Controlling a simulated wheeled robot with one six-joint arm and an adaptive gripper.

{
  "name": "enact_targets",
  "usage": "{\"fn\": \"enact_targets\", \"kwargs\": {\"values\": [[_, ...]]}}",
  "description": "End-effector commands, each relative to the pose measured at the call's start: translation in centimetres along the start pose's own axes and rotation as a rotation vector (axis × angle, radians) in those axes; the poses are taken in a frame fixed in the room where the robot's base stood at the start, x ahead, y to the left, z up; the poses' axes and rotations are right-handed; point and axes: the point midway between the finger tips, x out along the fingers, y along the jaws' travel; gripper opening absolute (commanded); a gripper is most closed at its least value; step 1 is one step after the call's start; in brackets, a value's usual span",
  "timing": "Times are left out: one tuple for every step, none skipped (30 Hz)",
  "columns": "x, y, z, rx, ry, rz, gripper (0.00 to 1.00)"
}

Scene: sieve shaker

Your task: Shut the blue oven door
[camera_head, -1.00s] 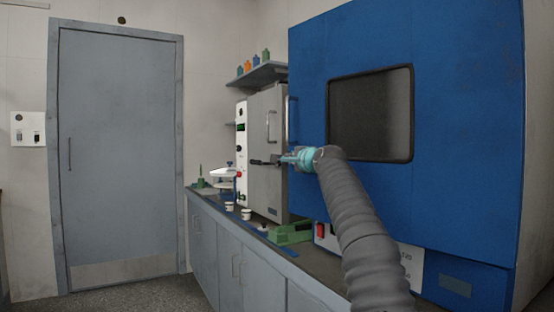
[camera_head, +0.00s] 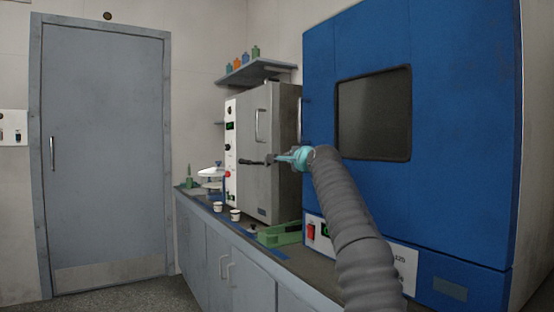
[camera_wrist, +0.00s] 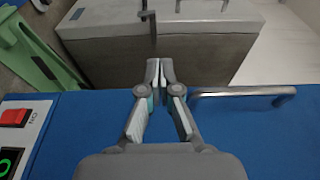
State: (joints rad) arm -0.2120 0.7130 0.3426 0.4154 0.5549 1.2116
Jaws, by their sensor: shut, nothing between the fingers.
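The blue oven door (camera_head: 435,120) is a large blue panel with a dark window on the right of the head view. It looks flush or nearly flush with the oven; I cannot tell whether a gap is left. Its metal bar handle (camera_wrist: 243,92) shows in the wrist view, to the right of my fingers. My gripper (camera_head: 277,158) is shut and empty, in front of the door's left part. In the wrist view my gripper (camera_wrist: 160,74) lies over the blue surface, its tips pointing towards the grey oven. Whether it touches the door is unclear.
A grey oven (camera_head: 268,150) with a dark lever stands to the left on the counter. A green tray (camera_head: 280,236) and white cups (camera_head: 236,214) lie in front of it. The blue oven's red switch (camera_head: 311,232) is below the door. The floor at left is clear.

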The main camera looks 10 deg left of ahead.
Motion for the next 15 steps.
{"fn": "enact_targets", "kwargs": {"values": [[-0.1,-0.1,0.7,-0.001,-0.002,-0.001,0.0],[-0.1,0.0,1.1,-0.001,-0.003,0.0,0.0],[-0.2,0.0,1.6,0.001,-0.004,-0.001,0.0],[-0.2,-0.1,2.1,0.0,-0.003,-0.001,0.0],[-0.2,-0.1,2.5,-0.001,-0.002,0.0,0.0],[-0.3,0.0,3.2,0.0,-0.002,0.0,0.0],[-0.4,0.0,3.8,0.0,-0.002,-0.001,0.0],[-0.6,0.1,4.5,0.0,-0.003,-0.001,0.0],[-0.8,0.1,5.3,0.0,-0.002,0.0,0.0],[-1.0,0.0,5.8,-0.001,-0.001,-0.002,0.0],[-1.1,0.1,6.2,0.0,0.002,0.0,0.0],[-1.3,0.0,6.8,-0.001,0.005,0.0,0.0],[-1.5,0.0,7.3,0.0,0.005,-0.001,0.0],[-1.6,0.0,7.7,-0.001,0.007,-0.001,0.0],[-1.8,0.0,8.3,-0.002,0.009,0.0,0.0]]}}
